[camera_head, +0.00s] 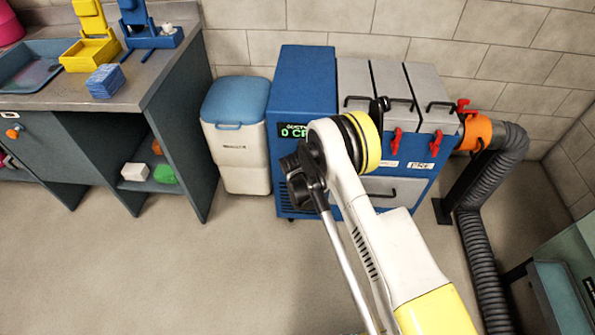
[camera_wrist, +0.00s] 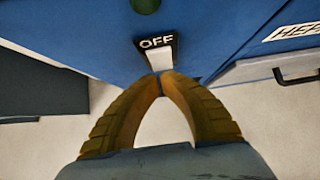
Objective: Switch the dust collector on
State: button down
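The dust collector (camera_head: 305,80) is a blue cabinet with grey front panels and a small display with green characters, partly hidden by my arm in the head view. In the wrist view its blue front (camera_wrist: 95,30) fills the top. A white switch (camera_wrist: 159,59) in a black plate marked OFF sits there. My gripper (camera_wrist: 163,76) is shut, its two curved yellow-brown fingers meeting at the tips and holding nothing. The tips are just below the switch in the picture; I cannot tell if they touch it. The head view does not show the fingertips clearly.
A dark green round part (camera_wrist: 146,5) is above the switch. A white bin with a blue lid (camera_head: 236,105) stands left of the collector. A black hose (camera_head: 475,240) runs down on the right. A workbench (camera_head: 150,75) is at left; floor in front is clear.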

jog(key=shift+w+f, duration=0.35)
jog(key=shift+w, duration=0.25)
jog(key=shift+r, duration=0.15)
